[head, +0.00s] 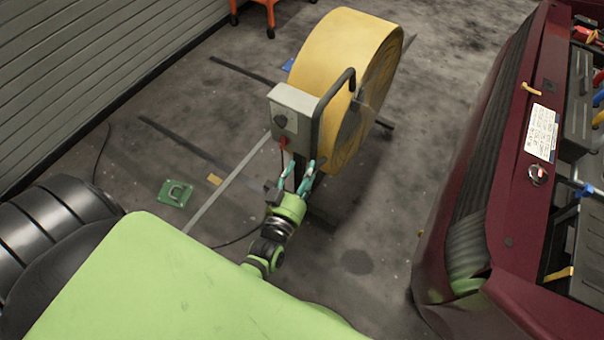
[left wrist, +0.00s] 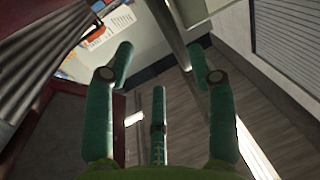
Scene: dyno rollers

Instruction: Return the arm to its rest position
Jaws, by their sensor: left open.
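My left gripper (head: 303,178) is green with teal fingers. In the head view it is in front of the lower part of a grey control box (head: 293,115) on a frame beside a large yellow roll (head: 347,70). I cannot tell from this view whether it touches the frame. In the left wrist view the left gripper's teal fingers (left wrist: 158,65) are spread apart, with nothing held between them. My right gripper is not in view.
A dark red car (head: 515,210) with an open engine bay stands at the right. A slatted wall (head: 90,60) is at upper left. Floor (head: 370,230) between roll and car is clear.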

